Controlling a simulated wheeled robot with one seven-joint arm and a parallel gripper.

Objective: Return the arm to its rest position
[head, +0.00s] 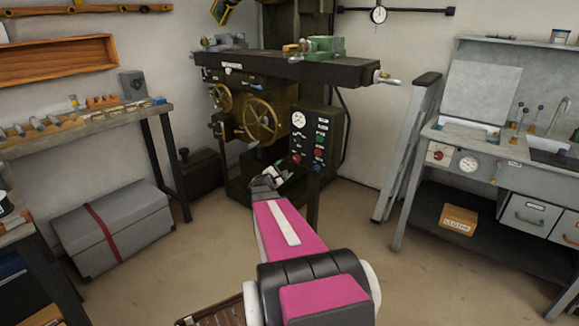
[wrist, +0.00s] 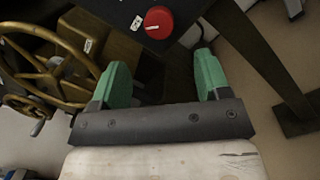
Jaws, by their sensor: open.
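My arm (head: 285,232), pink with a white stripe, reaches forward from the bottom of the head view toward the milling machine. My gripper (wrist: 160,78) shows in the wrist view with two green fingers spread apart and nothing between them. In the head view my gripper (head: 272,180) is small and partly hidden by the arm, in front of the machine's base. A red knob (wrist: 158,22) on the dark control box lies just beyond the fingertips in the wrist view; I cannot tell whether anything touches.
The milling machine has a control box (head: 317,138) and brass handwheel (head: 261,121). A workbench (head: 85,127) and grey chest (head: 112,228) stand left. A grey stepladder (head: 405,150) and sink bench (head: 500,150) stand right. The floor (head: 420,285) at front right is clear.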

